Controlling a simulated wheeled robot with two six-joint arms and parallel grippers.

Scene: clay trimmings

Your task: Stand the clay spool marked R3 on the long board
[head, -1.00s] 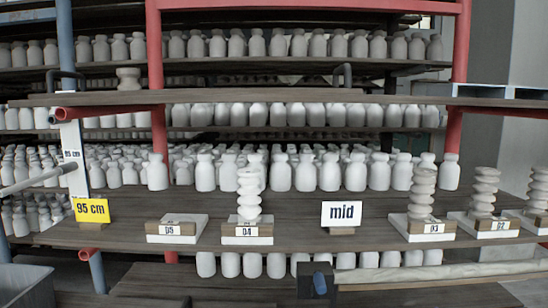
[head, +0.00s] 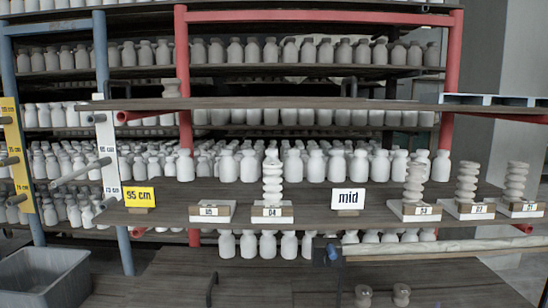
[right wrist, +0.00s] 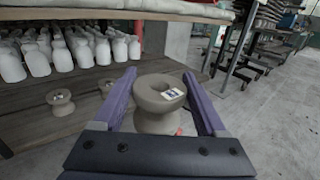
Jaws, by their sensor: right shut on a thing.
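My right gripper (right wrist: 166,100) is shut on a grey-beige clay spool (right wrist: 158,120) with a wide rim and hollow top. A small white tag lies on the rim; its marking is too small to read. Neither gripper shows in the head view, and my left gripper is not seen.
Numbered blocks stand along the lower board; the 04 block (head: 272,212) and those at right carry stacked clay pieces (head: 413,184), while 05 (head: 212,212) is bare. Two spools (head: 363,296) (head: 401,294) sit on a lower surface. A grey bin (head: 45,277) is at lower left.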

